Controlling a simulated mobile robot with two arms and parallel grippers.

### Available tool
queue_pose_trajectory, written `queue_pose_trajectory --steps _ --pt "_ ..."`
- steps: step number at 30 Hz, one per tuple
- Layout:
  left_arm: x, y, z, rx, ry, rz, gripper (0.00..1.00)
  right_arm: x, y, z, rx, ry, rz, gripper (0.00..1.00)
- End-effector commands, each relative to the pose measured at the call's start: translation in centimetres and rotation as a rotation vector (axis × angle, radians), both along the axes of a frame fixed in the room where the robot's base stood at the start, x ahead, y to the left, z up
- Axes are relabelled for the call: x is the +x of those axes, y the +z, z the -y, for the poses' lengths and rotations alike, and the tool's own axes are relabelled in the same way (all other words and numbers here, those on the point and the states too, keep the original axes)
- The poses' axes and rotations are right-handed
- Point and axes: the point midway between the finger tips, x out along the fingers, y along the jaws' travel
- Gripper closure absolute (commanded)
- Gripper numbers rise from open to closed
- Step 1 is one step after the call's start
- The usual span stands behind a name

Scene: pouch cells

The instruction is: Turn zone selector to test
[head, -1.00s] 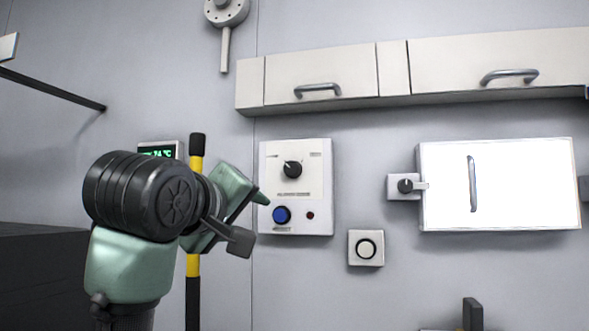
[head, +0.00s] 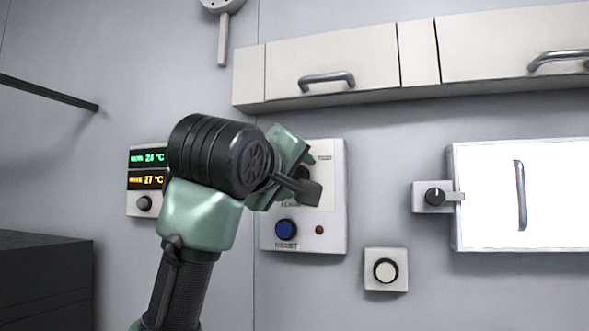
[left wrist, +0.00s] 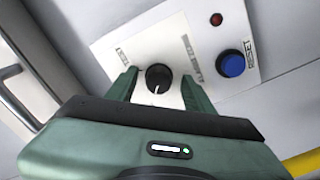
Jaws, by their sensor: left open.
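A white wall panel (head: 335,225) carries a black rotary knob, a blue button and a red lamp. In the head view my left gripper (head: 308,175) is in front of the panel's upper part and hides most or all of the knob. In the left wrist view the knob (left wrist: 158,78) shows a white pointer line and sits between the tips of my open left gripper (left wrist: 160,92). A gap seems to remain on each side. Small lettering lies beside the knob, partly unreadable. My right gripper is out of view.
The blue button (head: 286,229) and red lamp (head: 319,230) are below the gripper. A temperature display (head: 147,157) is to the left, a round white button (head: 385,270) lower right, a bright white door (head: 480,200) at right. Cabinets (head: 340,70) hang above.

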Motion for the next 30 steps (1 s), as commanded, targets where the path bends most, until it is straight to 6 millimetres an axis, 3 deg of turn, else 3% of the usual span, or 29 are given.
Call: queue_pose_trajectory --steps 3,8,13,14,23,30 --pt "0.2 0.0 0.1 0.0 -0.001 0.001 0.48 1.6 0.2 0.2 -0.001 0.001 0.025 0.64" --pt "0.2 0.0 0.1 0.0 -0.001 0.001 0.5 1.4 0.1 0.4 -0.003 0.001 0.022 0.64" --pt "0.1 0.0 0.0 0.0 0.0 0.0 0.98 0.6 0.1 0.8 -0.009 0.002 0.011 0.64" --pt "0.1 0.0 0.0 0.0 0.0 0.0 1.0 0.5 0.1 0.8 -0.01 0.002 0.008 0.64" --pt "0.1 -0.1 0.0 0.03 0.0 0.009 1.0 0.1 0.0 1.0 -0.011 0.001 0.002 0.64" --pt "0.1 -0.1 0.0 0.148 -0.001 0.047 1.0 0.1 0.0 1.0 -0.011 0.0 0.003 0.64"
